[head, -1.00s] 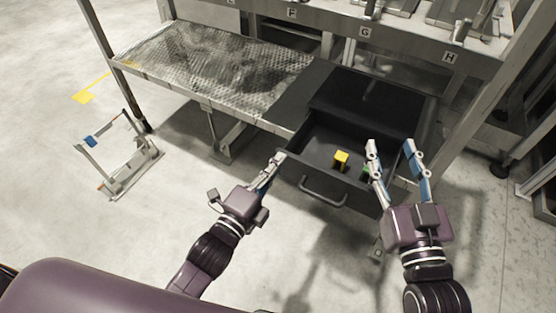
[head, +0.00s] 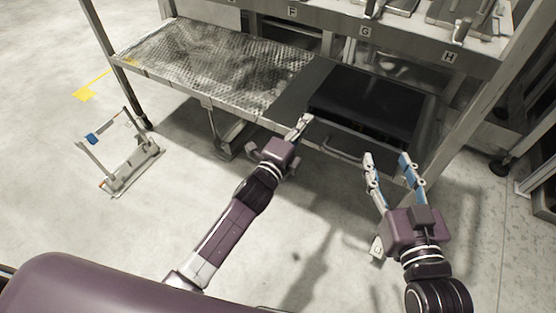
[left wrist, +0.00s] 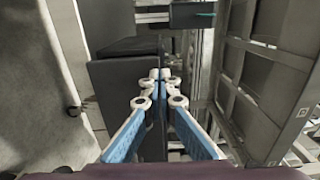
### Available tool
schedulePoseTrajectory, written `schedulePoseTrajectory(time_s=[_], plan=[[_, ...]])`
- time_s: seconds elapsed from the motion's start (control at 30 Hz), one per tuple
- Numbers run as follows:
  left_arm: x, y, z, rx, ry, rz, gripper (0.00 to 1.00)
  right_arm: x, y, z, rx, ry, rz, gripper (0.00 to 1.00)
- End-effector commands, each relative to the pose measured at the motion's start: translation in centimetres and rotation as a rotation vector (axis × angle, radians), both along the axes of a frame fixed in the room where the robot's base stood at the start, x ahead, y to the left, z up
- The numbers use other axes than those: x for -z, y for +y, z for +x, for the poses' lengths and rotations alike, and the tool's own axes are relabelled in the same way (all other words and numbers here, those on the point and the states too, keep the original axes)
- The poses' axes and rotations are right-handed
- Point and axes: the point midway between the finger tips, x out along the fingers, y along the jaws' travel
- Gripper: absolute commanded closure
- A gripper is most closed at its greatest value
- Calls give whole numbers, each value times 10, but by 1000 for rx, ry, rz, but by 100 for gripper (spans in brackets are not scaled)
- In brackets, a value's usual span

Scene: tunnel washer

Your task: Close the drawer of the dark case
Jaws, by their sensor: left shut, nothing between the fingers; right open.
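The dark case (head: 368,104) sits at the right end of the rack's shelf in the head view. Its drawer (head: 372,155) is pushed in, with the front close to the case body and the inside hidden. The drawer handle (head: 342,150) faces me. My left gripper (head: 304,121) is shut and empty, its fingertips at the left end of the drawer front; contact is hard to tell. In the left wrist view its closed fingertips (left wrist: 160,75) are against or just before a dark surface (left wrist: 118,85). My right gripper (head: 387,157) is open and empty, in front of the drawer's right side.
The perforated shelf (head: 215,60) extends left of the case. A rack post (head: 462,130) stands right of it. An upper shelf with lettered labels (head: 365,33) runs above and behind. A small metal frame (head: 120,155) stands on the floor at left. The floor in front is clear.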

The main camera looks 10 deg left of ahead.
Motion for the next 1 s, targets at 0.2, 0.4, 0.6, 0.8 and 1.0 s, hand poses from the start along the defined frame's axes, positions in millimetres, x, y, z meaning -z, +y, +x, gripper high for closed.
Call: schedulePoseTrajectory(time_s=[0.2,0.4,0.6,0.8,1.0], plan=[[1,-9,24,1,0,0,100,-21,4,3,-6,-97,25,54],[0,-10,32,0,0,-1,100,-29,5,3,-8,-129,34,54],[-1,-10,33,-1,-2,-2,100,-30,5,3,-8,-131,34,54],[-3,-10,33,-2,-3,-2,100,-30,5,3,-8,-130,34,54],[-4,-4,33,-1,-4,-1,100,-13,2,2,-3,-53,14,54]])
